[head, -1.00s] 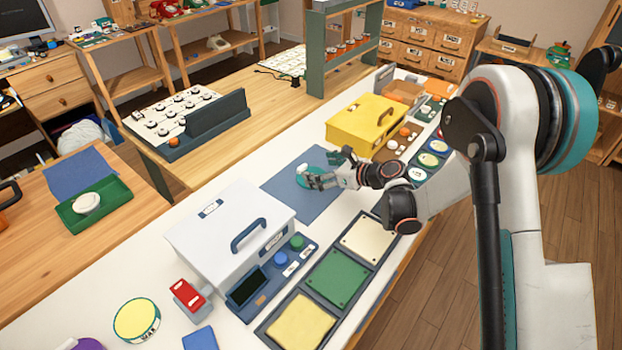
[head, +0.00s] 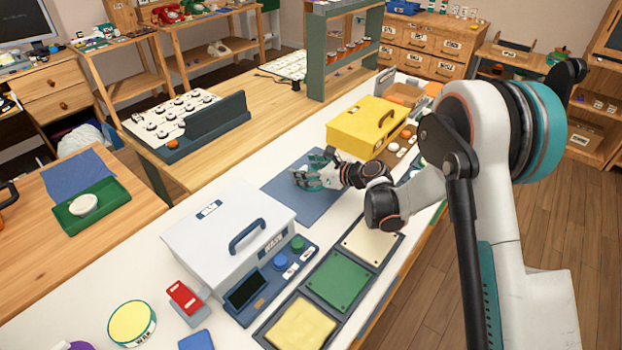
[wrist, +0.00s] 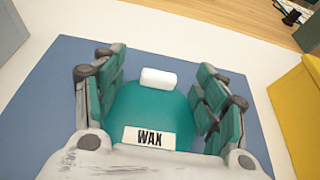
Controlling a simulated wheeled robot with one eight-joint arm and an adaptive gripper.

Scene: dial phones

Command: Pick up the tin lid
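A round teal lid (wrist: 150,106) with a white knob (wrist: 158,78) and a WAX label lies on the blue mat (head: 285,205), seen large in the wrist view. In the head view the lid (head: 310,184) is mostly hidden behind my gripper (head: 316,170). My gripper (wrist: 162,66) is open over the lid, its teal-padded fingers spread to the lid's left and right. Whether the pads touch the lid's rim, I cannot tell. The knob stands free between the fingers.
A yellow box (head: 366,128) stands just right of the mat. A white box (head: 228,232) with a blue handle stands nearer, to the left. A yellow WAX tin (head: 132,322) is at the front left. Colored panels (head: 340,278) line the counter's edge.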

